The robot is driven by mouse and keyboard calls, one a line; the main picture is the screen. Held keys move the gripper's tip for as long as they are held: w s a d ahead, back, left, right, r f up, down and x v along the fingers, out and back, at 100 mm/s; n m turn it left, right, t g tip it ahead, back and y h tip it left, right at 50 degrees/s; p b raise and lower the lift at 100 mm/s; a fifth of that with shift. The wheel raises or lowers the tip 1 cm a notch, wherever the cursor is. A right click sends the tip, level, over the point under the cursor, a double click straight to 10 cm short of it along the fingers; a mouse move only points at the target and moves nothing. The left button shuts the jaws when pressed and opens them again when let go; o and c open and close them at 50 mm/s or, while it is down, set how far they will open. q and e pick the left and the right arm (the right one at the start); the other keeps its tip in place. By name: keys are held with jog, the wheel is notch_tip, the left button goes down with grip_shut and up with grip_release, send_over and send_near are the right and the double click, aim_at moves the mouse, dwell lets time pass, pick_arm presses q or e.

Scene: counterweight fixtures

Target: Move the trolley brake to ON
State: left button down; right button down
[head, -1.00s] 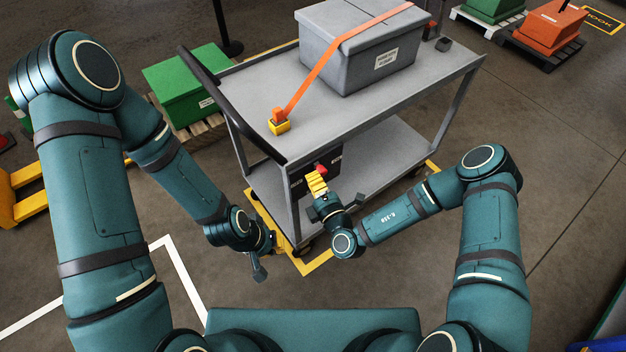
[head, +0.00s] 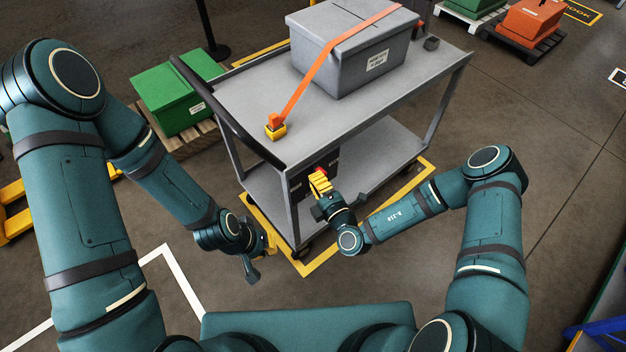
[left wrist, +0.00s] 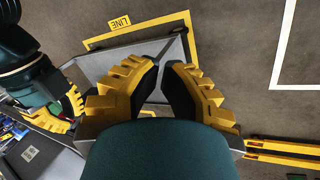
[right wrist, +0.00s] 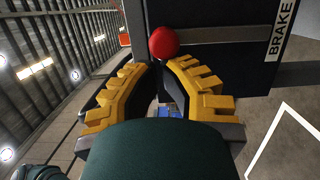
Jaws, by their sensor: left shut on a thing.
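The grey trolley (head: 243,95) stands in front of me. On its near end is a dark brake panel (head: 300,188), with a label reading BRAKE (right wrist: 281,32) in the right wrist view. A red knob (right wrist: 163,42) sticks out from the panel; it also shows in the head view (head: 321,170). My right gripper (right wrist: 161,68) is open, with its yellow fingertips just short of the knob. My left gripper (left wrist: 166,66) is low at the trolley's near left corner, its fingers almost together on something I cannot make out. The brake's ON and OFF marks are not readable.
A grey box (head: 345,55) under an orange strap (head: 335,62) sits on the trolley's top. A black handle bar (head: 222,112) runs along its left end. A green box (head: 175,95) on a pallet stands to the left.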

jog(key=shift+w+d+r+m+p, duration=0.3)
jog(key=shift+d+m+p, duration=0.15)
jog(key=shift+m+p, duration=0.2)
jog(key=shift+w+d+m+p, duration=0.35)
jog(key=shift+d+m+p, duration=0.2)
jog(key=shift+p, duration=0.1)
jog(key=shift+w+d+m+g+p, duration=0.3)
jog(key=shift+w+d+m+p, duration=0.25)
jog(key=shift+m, duration=0.25)
pick_arm(q)
jog(key=shift+w+a+r, duration=0.2)
jog(key=shift+w+r, duration=0.1)
jog(key=shift+r, duration=0.4)
jog(key=shift+w+a+r, duration=0.25)
jog(key=shift+r, duration=0.5)
jog(key=shift+w+a+r, duration=0.2)
jog(key=shift+w+r, duration=0.1)
jog(key=shift+r, duration=0.4)
pick_arm(e)
jog(key=shift+w+d+f, duration=0.2)
jog(key=shift+w+d, duration=0.05)
jog(key=shift+d, duration=0.2)
pick_arm(q)
jog(key=shift+a+r+p, duration=0.1)
jog(key=shift+r+p, duration=0.05)
jog(key=shift+p, duration=0.25)
pick_arm(e)
jog(key=shift+s+r, duration=0.1)
